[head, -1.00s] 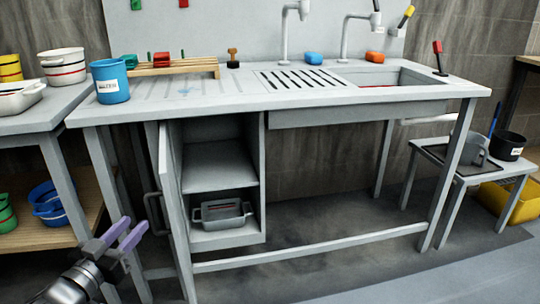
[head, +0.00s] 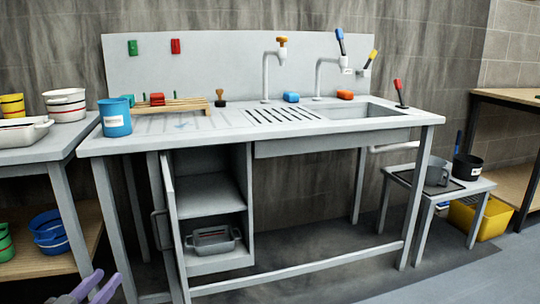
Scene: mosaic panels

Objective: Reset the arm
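My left gripper (head: 97,285) shows at the bottom left edge, with only its purple fingers in the picture. The two fingers stand apart with nothing between them. It is in front of the grey sink table (head: 230,133), low and left of the open cabinet door (head: 173,230). It appears clear of the table and the door. The rest of the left arm is cut off by the frame. My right gripper is not in view.
The cabinet holds a grey bin (head: 212,240) on its floor. A left side table (head: 30,153) carries pots, with a blue bucket (head: 50,232) on its lower shelf. A small stool (head: 470,185) stands at right, with a yellow crate (head: 490,217) behind it. The floor at front right is clear.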

